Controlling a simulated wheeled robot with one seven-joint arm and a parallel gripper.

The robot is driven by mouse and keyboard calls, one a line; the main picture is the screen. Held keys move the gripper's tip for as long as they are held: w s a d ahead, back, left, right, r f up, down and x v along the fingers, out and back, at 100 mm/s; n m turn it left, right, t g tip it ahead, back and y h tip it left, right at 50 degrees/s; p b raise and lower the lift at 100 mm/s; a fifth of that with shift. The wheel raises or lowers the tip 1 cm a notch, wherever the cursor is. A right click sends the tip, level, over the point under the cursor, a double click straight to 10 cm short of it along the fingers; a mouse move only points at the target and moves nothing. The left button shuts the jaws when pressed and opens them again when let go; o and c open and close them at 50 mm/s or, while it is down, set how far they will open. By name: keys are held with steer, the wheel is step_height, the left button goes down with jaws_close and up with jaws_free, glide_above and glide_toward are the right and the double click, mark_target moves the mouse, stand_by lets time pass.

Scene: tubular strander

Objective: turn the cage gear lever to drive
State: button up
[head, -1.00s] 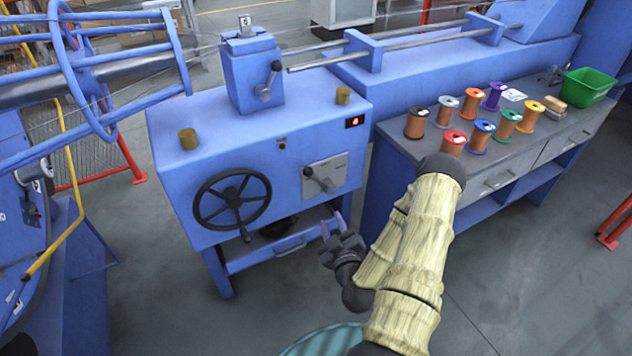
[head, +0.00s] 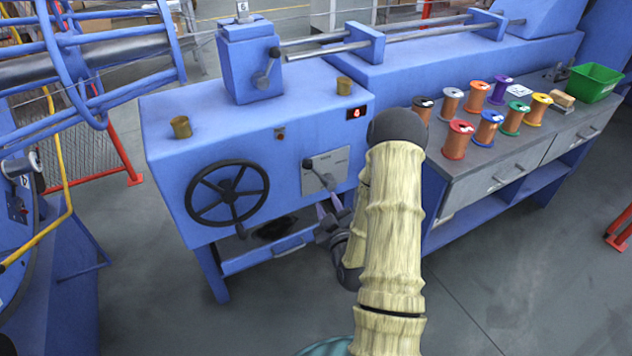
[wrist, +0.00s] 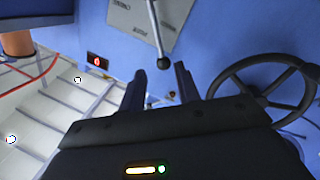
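A dark lever (head: 318,172) with a round knob sits on a light grey plate (head: 340,164) on the front of the blue gearbox. It also shows in the wrist view as a thin rod (wrist: 155,28) ending in a ball, against the grey plate (wrist: 180,12). My gripper (head: 329,207) is just below the plate in the head view. In the wrist view my gripper (wrist: 160,80) has its two fingers apart with nothing between them. The lever's ball shows just beyond the gap between the fingertips, and I cannot tell the exact distance.
A black handwheel (head: 228,193) is left of the plate. A second lever (head: 268,68) is on the upper block. A bench with several wire spools (head: 487,130) and a green bin (head: 592,82) stands at the right.

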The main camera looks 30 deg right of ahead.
mark_target(316, 172)
steer(key=w+d+b, duration=0.1)
steer(key=w, duration=0.3)
steer(key=w+b, duration=0.1)
steer(key=w, duration=0.3)
steer(key=w+d+b, duration=0.1)
steer(key=w+b, duration=0.1)
steer(key=w, duration=0.2)
steer(key=shift+w+d, duration=0.25)
steer(key=shift+d, duration=0.05)
jaws_close()
